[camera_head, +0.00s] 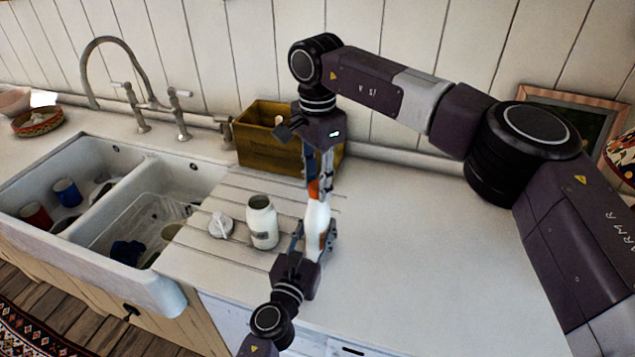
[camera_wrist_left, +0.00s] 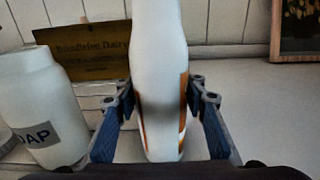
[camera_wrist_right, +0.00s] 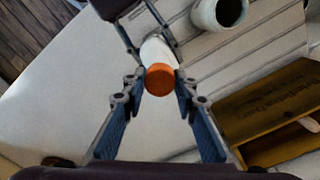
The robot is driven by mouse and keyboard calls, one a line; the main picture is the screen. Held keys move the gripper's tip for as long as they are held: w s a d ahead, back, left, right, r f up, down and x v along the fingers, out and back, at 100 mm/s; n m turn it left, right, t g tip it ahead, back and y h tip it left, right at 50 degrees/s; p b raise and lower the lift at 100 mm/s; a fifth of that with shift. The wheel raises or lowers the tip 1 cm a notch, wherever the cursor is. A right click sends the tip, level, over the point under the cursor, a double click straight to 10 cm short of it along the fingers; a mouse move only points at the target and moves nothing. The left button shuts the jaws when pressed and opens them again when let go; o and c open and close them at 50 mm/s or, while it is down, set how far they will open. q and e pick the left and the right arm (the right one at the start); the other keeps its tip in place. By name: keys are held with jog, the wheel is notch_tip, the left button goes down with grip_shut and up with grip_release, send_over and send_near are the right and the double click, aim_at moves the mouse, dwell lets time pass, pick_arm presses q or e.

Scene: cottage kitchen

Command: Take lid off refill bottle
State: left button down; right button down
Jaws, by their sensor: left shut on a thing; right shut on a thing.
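The refill bottle (camera_head: 317,222), white with orange markings, stands roughly upright over the counter right of the sink. It fills the middle of the left wrist view (camera_wrist_left: 160,70). My left gripper (camera_head: 312,240) is shut on its body from the front, a finger on each side. The orange lid (camera_wrist_right: 160,79) is in the middle of the right wrist view, at the bottle's top. My right gripper (camera_head: 319,185) comes down from above and is shut on the lid. I cannot tell whether there is a gap between lid and bottle.
An open white soap jar (camera_head: 263,226) stands just left of the bottle, with a pale pump top (camera_head: 221,225) beside it. A wooden crate (camera_head: 262,152) is behind. The sink (camera_head: 95,190), holding cups, is at the left. The counter (camera_head: 420,250) to the right is clear.

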pick_arm(q)
jog(key=shift+d, duration=0.1)
pick_arm(e)
jog(key=n, duration=0.7)
jog(key=shift+r, duration=0.1)
jog(key=shift+w, duration=0.1)
jog(key=shift+r, duration=0.1)
jog(key=shift+r, duration=1)
jog(key=shift+r, duration=2)
pick_arm(q)
jog(key=c, duration=1.1)
grip_release()
jog(key=shift+c, duration=0.2)
